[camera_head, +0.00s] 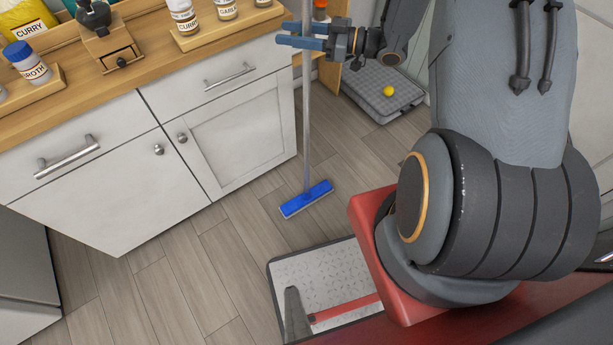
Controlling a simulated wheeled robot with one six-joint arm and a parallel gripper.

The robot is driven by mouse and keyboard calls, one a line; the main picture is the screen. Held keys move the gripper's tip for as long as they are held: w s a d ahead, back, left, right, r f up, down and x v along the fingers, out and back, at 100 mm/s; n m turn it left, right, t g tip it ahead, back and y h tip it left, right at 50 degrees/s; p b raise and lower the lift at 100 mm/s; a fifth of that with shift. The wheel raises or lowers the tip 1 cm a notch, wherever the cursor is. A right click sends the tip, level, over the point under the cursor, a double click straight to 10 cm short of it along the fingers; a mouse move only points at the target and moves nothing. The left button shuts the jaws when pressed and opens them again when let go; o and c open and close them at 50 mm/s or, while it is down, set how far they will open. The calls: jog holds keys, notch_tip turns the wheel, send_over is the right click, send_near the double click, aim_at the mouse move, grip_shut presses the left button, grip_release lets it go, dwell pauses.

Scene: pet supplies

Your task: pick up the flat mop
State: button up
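The flat mop stands upright on the floor in front of the counter. Its blue head (307,199) lies flat on the wood floor, and its thin grey pole (307,120) rises past the counter's right end. My gripper (301,36) is at the upper part of the pole, level with the countertop's right end. Its two blue-grey fingers point left, with the pole between them, one finger in front and one behind. I cannot tell whether they press on the pole. The pole's top is out of view.
A wood-topped white counter (146,160) fills the left, with spice jars and a small wooden drawer box (110,50) on it. A grey mat (285,270) is near my base. Floor around the mop head is clear.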

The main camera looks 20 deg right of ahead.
jog(key=shift+c, duration=0.2)
grip_shut()
jog(key=shift+r, duration=0.15)
